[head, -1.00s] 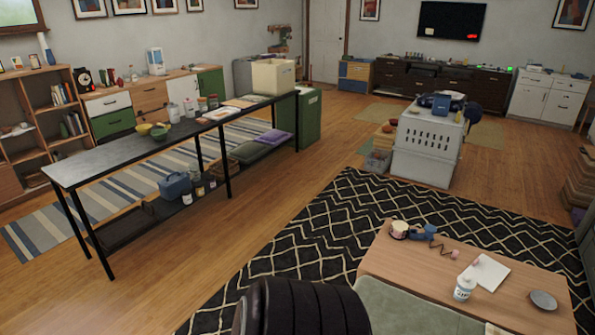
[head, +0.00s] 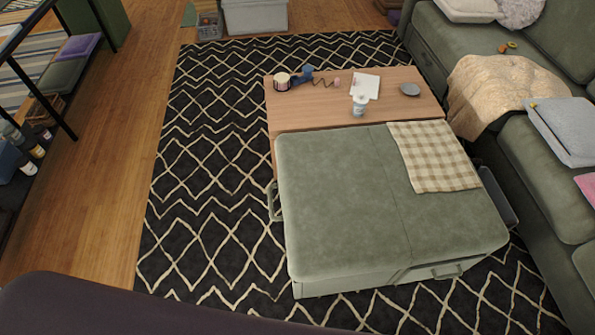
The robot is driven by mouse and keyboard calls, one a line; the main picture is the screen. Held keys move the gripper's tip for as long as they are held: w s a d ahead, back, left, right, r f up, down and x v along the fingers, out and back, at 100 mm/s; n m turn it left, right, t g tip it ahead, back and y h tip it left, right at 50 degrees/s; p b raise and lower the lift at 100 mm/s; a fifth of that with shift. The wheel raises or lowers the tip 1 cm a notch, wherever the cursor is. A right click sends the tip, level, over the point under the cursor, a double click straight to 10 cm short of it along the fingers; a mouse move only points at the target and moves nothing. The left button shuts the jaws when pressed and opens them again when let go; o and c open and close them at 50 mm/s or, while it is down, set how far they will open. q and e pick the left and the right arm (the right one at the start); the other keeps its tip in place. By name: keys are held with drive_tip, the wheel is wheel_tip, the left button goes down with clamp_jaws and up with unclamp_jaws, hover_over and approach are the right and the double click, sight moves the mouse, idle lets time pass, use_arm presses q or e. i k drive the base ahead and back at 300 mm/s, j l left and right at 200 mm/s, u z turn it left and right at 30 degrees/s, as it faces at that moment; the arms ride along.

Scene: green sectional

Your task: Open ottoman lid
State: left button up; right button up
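The ottoman (head: 340,210) is in the middle of the head view on the patterned rug. Its green padded lid looks shut. A metal handle (head: 274,200) is on its left side and another handle (head: 446,272) is on its front side. A checked cloth (head: 432,156) lies over the lid's back right part. Neither of my grippers is in view.
A wooden table top (head: 320,102) adjoins the ottoman's far side and bears a white bottle (head: 359,104), a paper and a grey dish. The green sectional (head: 545,150) stands close on the right. Left of the ottoman, rug (head: 200,190) and floor (head: 110,200) are clear.

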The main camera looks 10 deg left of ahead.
sight(341, 214)
drive_tip(key=k+j, duration=0.1)
drive_tip(key=j, duration=0.35)
drive_tip(key=k+j, duration=0.1)
drive_tip(key=j, duration=0.35)
drive_tip(key=k+j+z, duration=0.15)
drive_tip(key=j+z, duration=0.15)
drive_tip(key=k+j+z, duration=0.15)
drive_tip(key=z, duration=0.15)
drive_tip(key=j, duration=0.15)
